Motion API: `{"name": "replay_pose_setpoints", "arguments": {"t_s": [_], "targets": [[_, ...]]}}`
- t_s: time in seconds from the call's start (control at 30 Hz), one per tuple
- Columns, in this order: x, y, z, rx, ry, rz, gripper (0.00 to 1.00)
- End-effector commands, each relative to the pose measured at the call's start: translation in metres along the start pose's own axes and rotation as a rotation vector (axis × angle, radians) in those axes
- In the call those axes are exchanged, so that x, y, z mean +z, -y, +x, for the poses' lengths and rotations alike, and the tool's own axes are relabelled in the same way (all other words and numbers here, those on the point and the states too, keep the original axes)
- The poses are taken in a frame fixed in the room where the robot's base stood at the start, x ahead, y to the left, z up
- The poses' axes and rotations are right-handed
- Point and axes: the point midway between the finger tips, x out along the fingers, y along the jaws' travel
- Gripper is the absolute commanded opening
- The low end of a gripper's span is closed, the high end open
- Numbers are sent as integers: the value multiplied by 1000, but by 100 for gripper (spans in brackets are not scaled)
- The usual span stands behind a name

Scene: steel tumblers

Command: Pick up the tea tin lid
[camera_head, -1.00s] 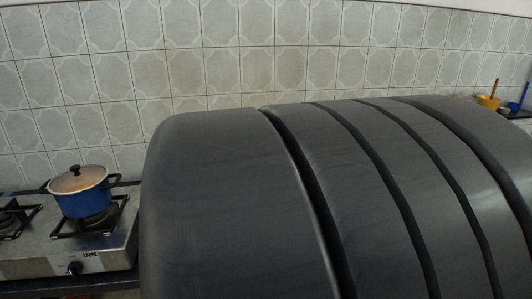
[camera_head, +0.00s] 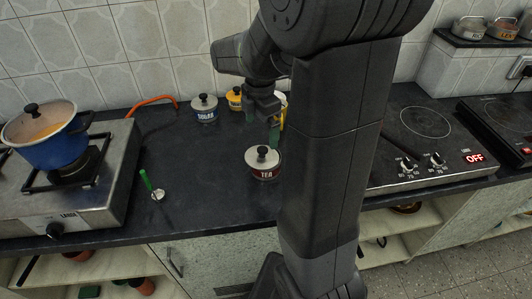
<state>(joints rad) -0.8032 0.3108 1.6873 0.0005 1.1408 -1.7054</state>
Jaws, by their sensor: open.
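The tea tin (camera_head: 266,174) is a dark red tin labelled TEA on the dark counter, just left of my arm. Its pale metal lid (camera_head: 253,158) with a round dark knob sits on top of it. My gripper (camera_head: 262,125) is open, its fingers pointing down. In the picture it is above and slightly behind the lid, apart from it, with nothing seen between the fingers. My arm hides the counter to the right of the tin.
A sugar tin (camera_head: 204,113) and a yellow tin (camera_head: 235,103) stand behind. A green-handled utensil (camera_head: 150,184) lies left. A blue pot (camera_head: 48,148) is on the gas stove (camera_head: 92,205). A cooktop (camera_head: 425,145) is right.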

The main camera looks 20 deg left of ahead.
Motion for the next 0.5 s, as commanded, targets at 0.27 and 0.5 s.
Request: {"name": "replay_pose_setpoints", "arguments": {"t_s": [0.27, 0.5], "targets": [[0, 1, 38, -1, 0, 3, 100], [3, 0, 63, -4, -1, 4, 100]]}}
